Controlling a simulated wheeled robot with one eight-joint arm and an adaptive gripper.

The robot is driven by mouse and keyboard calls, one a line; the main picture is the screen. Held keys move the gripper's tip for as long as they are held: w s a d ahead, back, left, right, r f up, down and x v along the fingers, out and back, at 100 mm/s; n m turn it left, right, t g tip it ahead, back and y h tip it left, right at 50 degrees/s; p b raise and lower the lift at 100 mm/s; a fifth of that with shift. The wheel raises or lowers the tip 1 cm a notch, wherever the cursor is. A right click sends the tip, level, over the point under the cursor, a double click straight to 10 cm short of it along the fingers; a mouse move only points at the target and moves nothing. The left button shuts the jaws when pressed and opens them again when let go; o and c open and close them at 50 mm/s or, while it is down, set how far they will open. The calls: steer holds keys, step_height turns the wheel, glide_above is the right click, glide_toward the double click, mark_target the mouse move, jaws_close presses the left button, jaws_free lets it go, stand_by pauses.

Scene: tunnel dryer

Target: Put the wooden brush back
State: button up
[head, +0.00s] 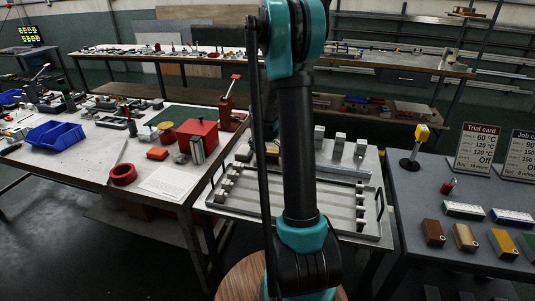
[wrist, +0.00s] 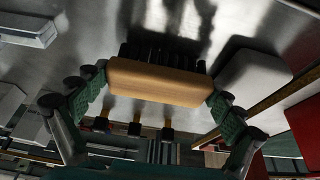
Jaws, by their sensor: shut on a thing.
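The wooden brush (wrist: 150,84) has a pale wooden back and dark bristles, which point toward the metal surface in the wrist view. My gripper (wrist: 160,90) is shut on it, with green finger pads pressing against its two ends. The bristles' tips lie in shadow, so I cannot tell whether they touch the metal. In the head view my own arm stands in front of the middle of the metal tray (head: 232,209) and hides the gripper.
Grey blocks (wrist: 255,76) lie near the brush on the metal surface. A red box (head: 196,137) and blue bins (head: 58,135) stand on the left table. The right table holds cards (head: 478,149), several coloured blocks (head: 465,237) and a yellow-headed stand (head: 420,134).

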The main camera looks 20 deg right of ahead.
steer(key=shift+f, duration=0.4)
steer(key=o, duration=0.8)
steer(key=shift+f, duration=0.1)
steer(key=shift+c, duration=0.2)
steer(key=v, duration=1.2)
steer(key=s+a+n, duration=0.1)
steer(key=s, duration=0.3)
steer(key=s+a+f+n+y, duration=0.1)
steer(key=s+a, duration=0.1)
steer(key=s, duration=0.3)
steer(key=s+a+f+n, duration=0.1)
steer(key=s+a, duration=0.1)
steer(key=s, duration=0.2)
steer(key=shift+s+a, duration=0.1)
steer(key=shift+s, duration=0.15)
steer(key=s+a+f+n, duration=0.1)
steer(key=s+f, duration=0.1)
steer(key=s, duration=0.2)
steer(key=s+a+f+n+y, duration=0.1)
steer(key=s+a, duration=0.1)
steer(key=s, duration=0.3)
steer(key=s+a+f+n, duration=0.1)
steer(key=s+f, duration=0.1)
steer(key=s, duration=0.3)
steer(key=shift+a+f+n+y, duration=0.15)
steer(key=shift+f+n+y, duration=0.15)
steer(key=shift+n, duration=0.1)
